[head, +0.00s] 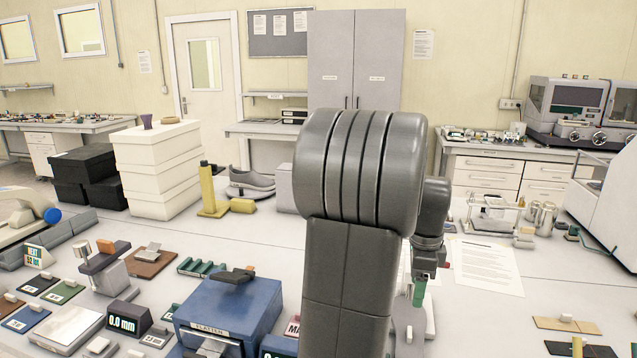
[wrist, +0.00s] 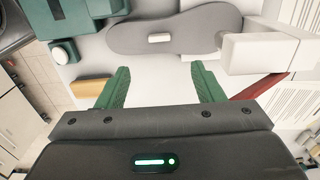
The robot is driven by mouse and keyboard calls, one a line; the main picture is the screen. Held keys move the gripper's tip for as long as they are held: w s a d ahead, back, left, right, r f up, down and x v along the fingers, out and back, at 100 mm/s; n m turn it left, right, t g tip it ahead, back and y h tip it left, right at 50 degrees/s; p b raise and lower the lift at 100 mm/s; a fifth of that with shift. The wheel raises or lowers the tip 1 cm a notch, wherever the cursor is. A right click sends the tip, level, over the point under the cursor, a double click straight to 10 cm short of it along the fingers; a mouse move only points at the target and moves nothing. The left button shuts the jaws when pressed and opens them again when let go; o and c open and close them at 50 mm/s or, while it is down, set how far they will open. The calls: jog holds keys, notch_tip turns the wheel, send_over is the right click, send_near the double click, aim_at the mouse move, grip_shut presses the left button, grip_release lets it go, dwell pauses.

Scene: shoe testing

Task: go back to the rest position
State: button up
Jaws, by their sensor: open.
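My gripper (wrist: 158,90) shows in the wrist view with its two green fingers spread apart. Nothing is between the fingers. Beyond the fingertips lies a grey sole-shaped piece (wrist: 200,25) with a small white block on it. In the head view my arm stands up in the middle and hides much of the bench behind it.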

aim_at(410, 331)
notch_tip(410, 331, down, 12)
jog(key=shift+w+r+p, duration=0.1)
jog(key=shift+r+p, duration=0.15)
jog(key=shift+p, duration=0.6)
jog(key=shift+r, duration=0.2)
